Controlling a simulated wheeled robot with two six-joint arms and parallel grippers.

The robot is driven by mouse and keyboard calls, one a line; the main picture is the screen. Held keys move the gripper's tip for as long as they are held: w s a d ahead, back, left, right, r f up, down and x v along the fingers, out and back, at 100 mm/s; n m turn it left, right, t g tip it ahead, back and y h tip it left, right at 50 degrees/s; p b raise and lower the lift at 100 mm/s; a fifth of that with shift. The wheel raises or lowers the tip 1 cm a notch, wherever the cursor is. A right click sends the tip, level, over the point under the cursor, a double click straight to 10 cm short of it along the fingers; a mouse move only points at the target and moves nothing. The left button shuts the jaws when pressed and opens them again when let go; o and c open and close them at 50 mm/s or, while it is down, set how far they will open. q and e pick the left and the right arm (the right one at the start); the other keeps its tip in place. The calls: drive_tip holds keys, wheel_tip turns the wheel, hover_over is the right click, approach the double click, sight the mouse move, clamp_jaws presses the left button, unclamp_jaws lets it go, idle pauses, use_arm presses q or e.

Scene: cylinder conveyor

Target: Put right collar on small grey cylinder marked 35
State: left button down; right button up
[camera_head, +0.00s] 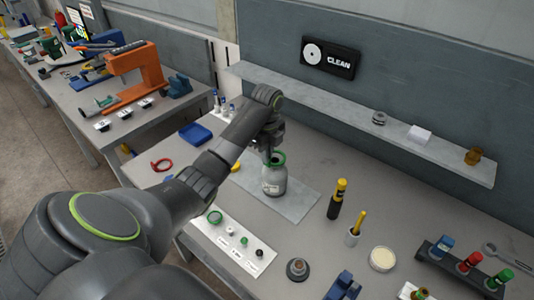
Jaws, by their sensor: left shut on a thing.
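A small grey cylinder (273,184) stands upright on a flat grey plate in the middle of the table. Its label is too small to read. A green collar (278,161) shows at the top of the cylinder, around its neck region; I cannot tell whether it is seated or held just above. My left gripper (269,151) is over the cylinder top and shut on the green collar; its fingertips are partly hidden by the arm. Another green ring (215,217) lies on a white card. My right gripper is out of view.
The white card (225,238) with several small parts lies in front. A red ring (161,165) and a blue tray (196,134) are left. A yellow-topped tool (338,198), a yellow-handled brush (355,229) and a round dish (382,259) stand right. A shelf (340,107) runs behind.

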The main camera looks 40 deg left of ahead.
sight(268, 166)
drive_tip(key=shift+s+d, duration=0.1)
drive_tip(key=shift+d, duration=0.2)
use_arm(q)
drive_tip(key=shift+f+b, duration=0.35)
drive_tip(key=shift+f, duration=1.15)
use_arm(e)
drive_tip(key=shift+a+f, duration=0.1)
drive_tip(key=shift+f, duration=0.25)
use_arm(q)
drive_tip(key=c, duration=1.5)
unclamp_jaws()
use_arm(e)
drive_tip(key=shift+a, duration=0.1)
use_arm(q)
drive_tip(key=shift+d, duration=0.1)
